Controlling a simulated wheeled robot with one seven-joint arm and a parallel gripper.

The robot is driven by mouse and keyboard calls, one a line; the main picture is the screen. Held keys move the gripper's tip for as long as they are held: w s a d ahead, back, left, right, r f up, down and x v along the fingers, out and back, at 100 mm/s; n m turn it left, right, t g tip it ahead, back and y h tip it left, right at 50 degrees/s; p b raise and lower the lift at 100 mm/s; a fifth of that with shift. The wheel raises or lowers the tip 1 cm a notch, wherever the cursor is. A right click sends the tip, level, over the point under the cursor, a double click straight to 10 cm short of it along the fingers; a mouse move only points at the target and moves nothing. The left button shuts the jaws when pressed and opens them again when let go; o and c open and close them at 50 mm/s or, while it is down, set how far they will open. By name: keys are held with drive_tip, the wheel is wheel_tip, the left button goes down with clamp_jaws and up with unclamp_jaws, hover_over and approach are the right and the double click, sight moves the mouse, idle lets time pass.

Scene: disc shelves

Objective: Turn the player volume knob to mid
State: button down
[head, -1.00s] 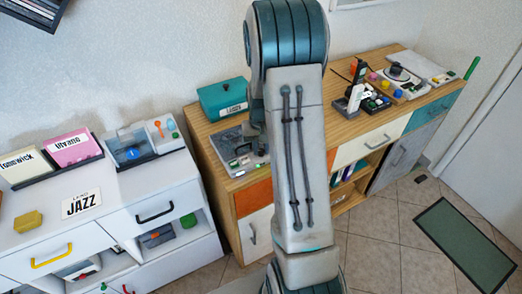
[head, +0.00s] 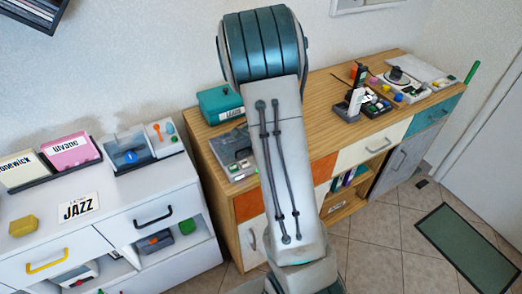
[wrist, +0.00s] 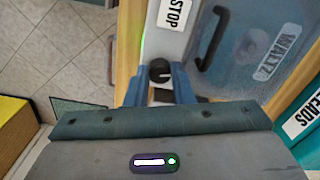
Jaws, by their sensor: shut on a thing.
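The player (head: 237,162) is a grey box on the wooden cabinet, left of my arm in the head view. The wrist view shows its pale front strip with a STOP label (wrist: 174,14), and a smoky lid (wrist: 225,75) with a black handle (wrist: 212,40) and a WALTZ label (wrist: 278,52). A dark round knob (wrist: 159,70) sits on the strip. My gripper (wrist: 160,78) has blue fingers shut on either side of the knob. The knob's pointing direction cannot be told. In the head view my arm hides the gripper and knob.
A teal box (head: 219,103) stands behind the player; its LEADS label (wrist: 302,121) shows in the wrist view. Other devices stand on the cabinet's right end, with bare wood between. A white cabinet (head: 110,215) with bins stands at left. Tiled floor is open in front.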

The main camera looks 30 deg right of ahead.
drive_tip(key=shift+m+p, duration=0.3)
drive_tip(key=shift+m, duration=1.2)
drive_tip(key=c, duration=1.3)
unclamp_jaws()
drive_tip(key=shift+o, duration=0.2)
